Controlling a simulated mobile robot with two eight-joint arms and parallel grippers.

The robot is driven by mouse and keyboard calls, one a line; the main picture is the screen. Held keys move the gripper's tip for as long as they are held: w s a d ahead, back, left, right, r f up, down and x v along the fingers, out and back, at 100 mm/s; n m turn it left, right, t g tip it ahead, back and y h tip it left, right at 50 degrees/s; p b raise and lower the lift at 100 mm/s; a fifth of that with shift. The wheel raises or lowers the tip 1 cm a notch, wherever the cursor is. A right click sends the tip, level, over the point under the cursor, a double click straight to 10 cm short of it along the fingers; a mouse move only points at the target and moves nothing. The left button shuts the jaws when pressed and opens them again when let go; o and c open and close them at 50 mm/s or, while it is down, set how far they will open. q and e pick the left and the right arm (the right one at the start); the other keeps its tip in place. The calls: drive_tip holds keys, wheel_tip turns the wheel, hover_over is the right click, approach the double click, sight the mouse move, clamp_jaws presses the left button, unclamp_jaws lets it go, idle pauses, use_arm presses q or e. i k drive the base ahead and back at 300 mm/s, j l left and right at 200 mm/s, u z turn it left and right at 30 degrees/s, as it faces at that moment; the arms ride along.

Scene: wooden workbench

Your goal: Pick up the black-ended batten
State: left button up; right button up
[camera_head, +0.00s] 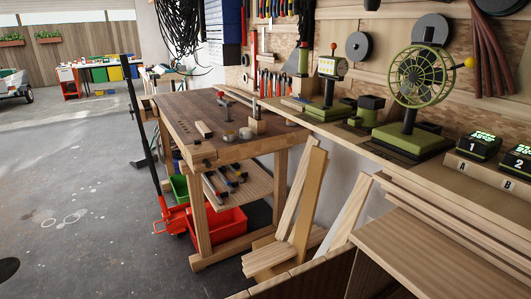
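I cannot make out a batten with a clearly black end. A short pale wooden piece (203,129) lies on the workbench top (185,108), near its left side. Thin strips of wood (294,103) lie at the back right of the bench. Several longer battens (301,205) lean upright beside the bench's right end, and their visible ends look pale. Neither of my grippers is in view.
Round grey items (246,133) and a wooden block (258,126) stand on the bench. Tools lie on its lower shelf (248,184). A green fan (415,80) stands right. Floor at left is mostly clear.

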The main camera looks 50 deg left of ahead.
sight(201, 127)
drive_tip(key=u, duration=0.4)
drive_tip(key=i+j+u, duration=0.1)
drive_tip(key=u, duration=0.75)
drive_tip(key=i+u, duration=0.1)
drive_tip(key=u, duration=0.75)
drive_tip(key=i, duration=0.05)
